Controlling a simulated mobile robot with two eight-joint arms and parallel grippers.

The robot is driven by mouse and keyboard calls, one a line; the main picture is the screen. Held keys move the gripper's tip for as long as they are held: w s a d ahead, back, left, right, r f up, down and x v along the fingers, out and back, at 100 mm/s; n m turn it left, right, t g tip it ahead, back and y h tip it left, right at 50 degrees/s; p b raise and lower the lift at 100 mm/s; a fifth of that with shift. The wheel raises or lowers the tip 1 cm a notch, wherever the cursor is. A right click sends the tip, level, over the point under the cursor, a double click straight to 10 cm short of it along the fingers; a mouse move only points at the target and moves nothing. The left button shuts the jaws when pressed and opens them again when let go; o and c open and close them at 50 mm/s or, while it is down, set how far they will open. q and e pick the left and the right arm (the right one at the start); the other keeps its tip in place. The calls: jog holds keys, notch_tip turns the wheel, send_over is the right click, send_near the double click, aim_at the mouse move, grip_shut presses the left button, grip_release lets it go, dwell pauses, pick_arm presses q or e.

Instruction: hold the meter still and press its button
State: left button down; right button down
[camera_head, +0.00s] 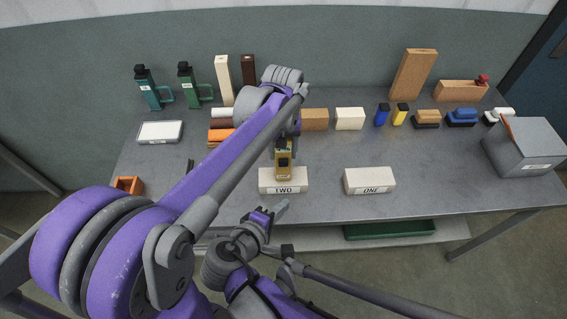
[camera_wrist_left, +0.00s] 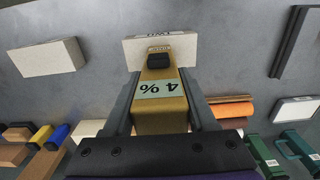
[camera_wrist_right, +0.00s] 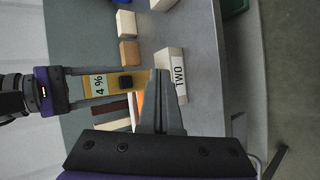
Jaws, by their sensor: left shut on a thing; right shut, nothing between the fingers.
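The yellow meter (camera_head: 284,172) is held in front of my left arm, over or against the white block marked TWO (camera_head: 284,187); I cannot tell if they touch. In the left wrist view the meter (camera_wrist_left: 160,118) shows a "4 %" display and a black button (camera_wrist_left: 158,66) near its far end. My left gripper (camera_wrist_left: 160,100) is shut on the meter's sides. My right gripper (camera_head: 281,207) is shut and empty, in front of the TWO block. In the right wrist view its fingertips (camera_wrist_right: 160,74) appear close to the meter's button end (camera_wrist_right: 146,78); contact is unclear.
A white block marked ONE (camera_head: 369,181) lies to the right on the grey table (camera_head: 335,150). Bottles, blocks and small coloured items line the back. A grey box (camera_head: 524,147) stands at the right end, an orange open box (camera_head: 128,186) at the left.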

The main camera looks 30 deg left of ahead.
send_near(286, 167)
jog(key=shift+s+d+f+x, duration=0.1)
jog(key=shift+d+x, duration=0.05)
jog(key=shift+x, duration=0.7)
jog(key=shift+s+d+f+x, duration=0.1)
jog(key=shift+d+x, duration=0.1)
jog(key=shift+x, duration=0.7)
jog(key=shift+d+f+x, duration=0.1)
jog(key=shift+d+x, duration=0.05)
jog(key=shift+x, duration=0.7)
jog(key=shift+w, duration=0.1)
jog(key=shift+w+a, duration=0.25)
jog(key=shift+w+a, duration=0.25)
jog(key=shift+w, duration=0.15)
dwell(0.6)
jog(key=shift+s+d, duration=0.5)
jog(key=shift+s, duration=0.25)
jog(key=s+d, duration=0.1)
jog(key=s, duration=0.2)
jog(key=s+d, duration=0.1)
jog(key=shift+s+d, duration=0.15)
jog(key=shift+d, duration=0.15)
dwell(0.3)
